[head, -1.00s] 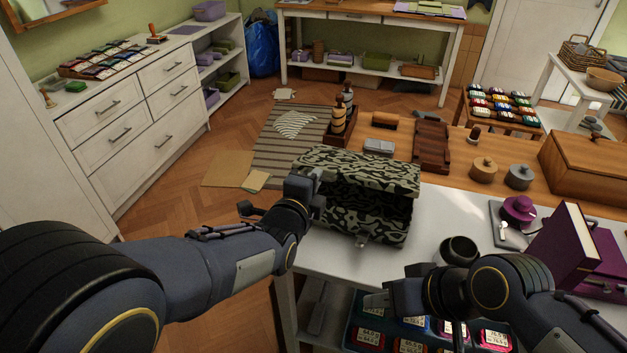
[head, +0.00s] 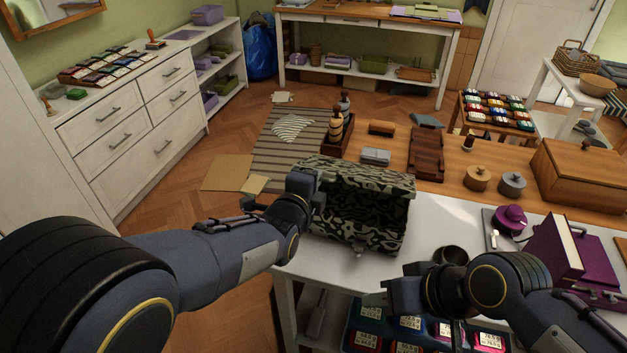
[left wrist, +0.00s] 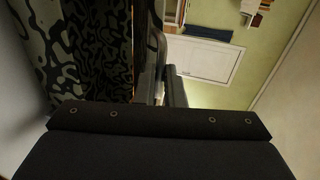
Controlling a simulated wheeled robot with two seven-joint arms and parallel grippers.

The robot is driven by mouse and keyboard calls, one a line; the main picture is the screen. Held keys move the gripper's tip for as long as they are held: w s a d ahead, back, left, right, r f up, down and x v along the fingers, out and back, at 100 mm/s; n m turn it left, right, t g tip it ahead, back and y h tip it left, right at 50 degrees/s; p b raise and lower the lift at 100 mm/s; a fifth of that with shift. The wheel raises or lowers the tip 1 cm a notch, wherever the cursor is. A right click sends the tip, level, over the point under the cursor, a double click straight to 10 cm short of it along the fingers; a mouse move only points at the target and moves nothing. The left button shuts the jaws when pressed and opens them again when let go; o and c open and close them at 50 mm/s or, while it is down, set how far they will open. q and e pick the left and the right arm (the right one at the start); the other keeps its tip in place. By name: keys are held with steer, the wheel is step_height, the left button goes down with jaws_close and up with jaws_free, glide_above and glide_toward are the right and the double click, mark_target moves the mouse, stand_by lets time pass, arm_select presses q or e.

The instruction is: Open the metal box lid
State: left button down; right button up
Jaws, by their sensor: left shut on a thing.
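The metal box (head: 350,228), black with a pale green pattern, stands on the white table. Its lid (head: 370,178) is partly raised and tilted, with a dark gap between it and the body. My left gripper (head: 314,182) is at the left end of the lid and shut on it. In the left wrist view the fingers (left wrist: 160,86) are close together beside the patterned box (left wrist: 85,50); the exact contact is hidden. My right gripper (head: 383,294) is in front of the box, apart from it, over the table's front edge. Its fingers are too unclear to tell.
The wooden surface behind carries bottles in a tray (head: 338,138) and a wooden rack (head: 427,155). Colourful boxes sit below the tabletop.

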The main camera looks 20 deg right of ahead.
arm_select(q)
steer(key=shift+w+d+r+g+p, duration=0.2)
steer(key=shift+w+r+p, duration=0.1)
steer(key=shift+r+p, duration=0.35)
steer(key=shift+w+d+r+g+p, duration=0.1)
steer(key=shift+w+d+r+p, duration=0.15)
steer(key=shift+r+p, duration=0.35)
steer(key=shift+f, duration=0.15)
steer(key=r+p, duration=0.1)
steer(key=w+d+r+p, duration=0.1)
steer(key=p, duration=0.1)
steer(key=shift+w+g+y, duration=0.25)
steer(key=shift+g+y, duration=0.05)
steer(key=shift+y, duration=0.1)
steer(key=shift+r+p, duration=0.1)
steer(key=shift+p, duration=0.2)
steer(key=shift+w+d+r+p, duration=0.55)
steer(key=shift+w+r+p, duration=0.3)
steer(key=shift+p, duration=0.7)
steer(key=shift+r, duration=0.1)
